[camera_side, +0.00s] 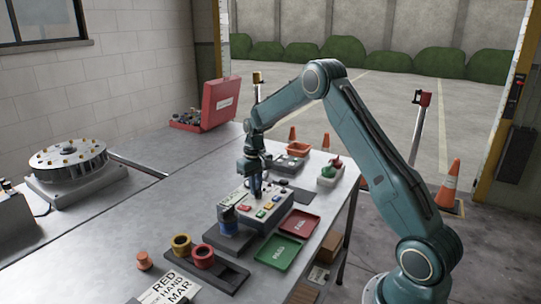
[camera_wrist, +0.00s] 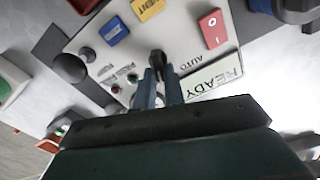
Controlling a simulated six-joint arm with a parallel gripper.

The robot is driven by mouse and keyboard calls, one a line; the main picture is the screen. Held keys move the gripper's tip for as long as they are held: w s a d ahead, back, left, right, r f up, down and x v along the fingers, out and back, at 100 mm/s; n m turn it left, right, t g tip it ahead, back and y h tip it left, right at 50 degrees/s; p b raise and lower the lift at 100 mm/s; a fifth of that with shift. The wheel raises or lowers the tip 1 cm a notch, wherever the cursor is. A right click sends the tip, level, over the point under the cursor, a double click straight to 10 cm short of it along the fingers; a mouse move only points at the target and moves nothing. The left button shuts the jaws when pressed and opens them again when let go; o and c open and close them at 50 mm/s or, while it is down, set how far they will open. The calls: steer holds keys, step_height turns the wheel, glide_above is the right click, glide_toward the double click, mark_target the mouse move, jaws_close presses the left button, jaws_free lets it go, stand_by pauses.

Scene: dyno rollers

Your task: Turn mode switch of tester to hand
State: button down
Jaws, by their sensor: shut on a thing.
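The tester (camera_side: 284,221) is a grey box with a light sloped panel on the table, below my gripper (camera_side: 256,194). In the wrist view my gripper (camera_wrist: 160,90) is shut on a small black knob, the mode switch (camera_wrist: 157,61), on the white panel (camera_wrist: 185,50). The word AUTO (camera_wrist: 188,66) is printed beside the knob. The small lettering on the knob's other side is too small to read. My fingers hide part of the knob, and I cannot tell its pointer's direction.
Around the knob are a blue rocker (camera_wrist: 115,32), yellow rocker (camera_wrist: 148,8), red rocker (camera_wrist: 213,28), READY plate (camera_wrist: 213,76) and round black knob (camera_wrist: 70,68). A green tray (camera_side: 279,253) and red tray (camera_side: 299,223) lie beside the tester.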

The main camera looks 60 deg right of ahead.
steer(key=m, duration=0.4)
steer(key=shift+s+d, duration=0.1)
steer(key=shift+d, duration=0.05)
stand_by(0.4)
steer(key=c, duration=1.5)
jaws_free()
steer(key=shift+r, duration=0.15)
step_height(320, 180, up, 14)
steer(key=shift+f, duration=0.2)
